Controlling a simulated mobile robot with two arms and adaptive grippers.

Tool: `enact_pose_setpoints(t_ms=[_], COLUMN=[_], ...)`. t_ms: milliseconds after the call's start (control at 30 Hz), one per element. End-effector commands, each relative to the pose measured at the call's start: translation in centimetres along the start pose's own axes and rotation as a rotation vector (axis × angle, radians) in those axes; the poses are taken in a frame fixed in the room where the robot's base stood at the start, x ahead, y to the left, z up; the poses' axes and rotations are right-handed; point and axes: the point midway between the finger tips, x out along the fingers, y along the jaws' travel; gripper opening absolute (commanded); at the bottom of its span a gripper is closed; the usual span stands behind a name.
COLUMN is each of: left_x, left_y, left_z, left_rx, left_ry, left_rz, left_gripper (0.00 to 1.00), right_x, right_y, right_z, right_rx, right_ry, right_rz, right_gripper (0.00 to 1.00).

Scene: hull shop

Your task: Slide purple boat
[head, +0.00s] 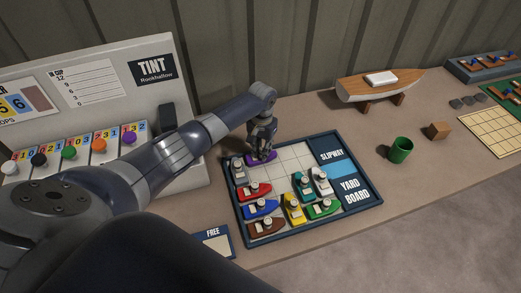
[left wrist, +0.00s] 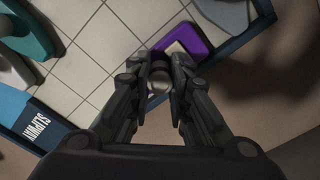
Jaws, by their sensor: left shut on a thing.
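The purple boat (head: 258,160) lies on the yard board (head: 333,153) in the row nearest the wall, beside the grey boat (head: 238,169) at the board's left end. My left gripper (head: 262,151) points down over it and is shut on its small round top piece. The left wrist view shows the purple hull (left wrist: 193,38) just beyond my left fingers (left wrist: 159,82), which close around the pale round part. To the right of the purple boat in its row, the pale squares are bare up to the slipway side. My right gripper is not in view.
Red (head: 254,190), blue (head: 260,209), brown (head: 266,226), yellow (head: 294,208), green (head: 322,208), teal (head: 304,185) and white (head: 321,181) boats stand on the board. A green cup (head: 401,150), wooden block (head: 438,130) and model boat (head: 378,85) stand to the right.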

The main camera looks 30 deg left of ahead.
Motion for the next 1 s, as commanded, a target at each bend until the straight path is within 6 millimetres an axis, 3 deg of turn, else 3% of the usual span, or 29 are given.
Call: enact_pose_setpoints(t_ms=[33, 67, 133, 167, 400, 567, 667, 1000], left_x=[-0.1, -0.1, -0.1, -0.1, 0.0, -0.6, -1.9, -9.0], left_y=[-0.1, -0.1, -0.1, -0.1, -0.1, -0.1, -0.1, -0.1], left_z=[-0.1, -0.1, -0.1, -0.1, 0.0, -0.1, -0.1, -0.1], left_rx=[0.0, 0.0, 0.0, -0.001, -0.001, 0.0, 0.001, -0.001], left_ry=[0.002, 0.002, 0.002, 0.002, 0.001, 0.002, 0.004, 0.005], left_rz=[-0.002, -0.002, -0.002, -0.002, -0.002, -0.002, -0.002, -0.002], left_gripper=[0.0, 0.23, 0.38, 0.4, 0.4, 0.4, 0.4, 0.4], right_x=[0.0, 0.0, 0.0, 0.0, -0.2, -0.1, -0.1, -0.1], right_y=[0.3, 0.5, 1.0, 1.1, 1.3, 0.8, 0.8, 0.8], right_z=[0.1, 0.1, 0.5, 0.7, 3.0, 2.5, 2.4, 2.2], right_rx=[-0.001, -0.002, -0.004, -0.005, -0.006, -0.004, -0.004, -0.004], right_ry=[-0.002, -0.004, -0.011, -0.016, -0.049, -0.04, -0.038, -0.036], right_rz=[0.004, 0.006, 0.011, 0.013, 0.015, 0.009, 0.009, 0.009], right_gripper=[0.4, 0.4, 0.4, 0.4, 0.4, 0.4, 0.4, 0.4])
